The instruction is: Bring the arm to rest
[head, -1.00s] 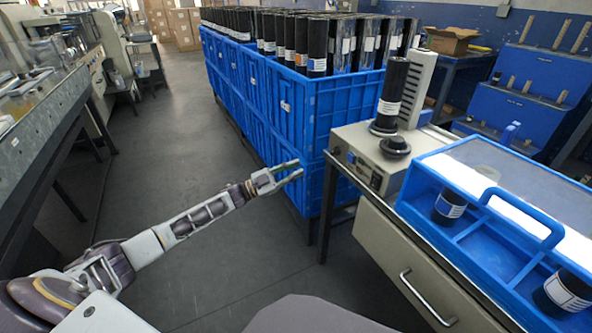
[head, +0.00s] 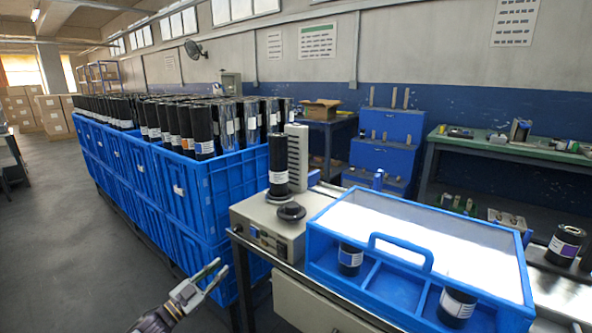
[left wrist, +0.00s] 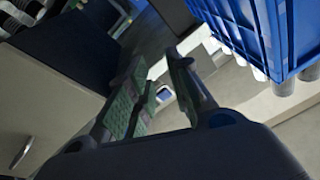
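My left gripper (head: 203,284) is low in the head view, in front of the stacked blue crates. Its two fingers are spread apart with nothing between them. The left wrist view shows the same open fingers (left wrist: 160,85), with floor and furniture beyond them. Only the gripper and a short piece of the left arm show at the bottom of the head view. My right gripper is not in view.
Blue crates (head: 226,183) full of black rolls stand behind the left gripper. A machine (head: 262,222) holding a black roll (head: 279,165) and a blue tray with a lid (head: 345,287) stand on a bench to the right. Open floor (head: 60,260) lies to the left.

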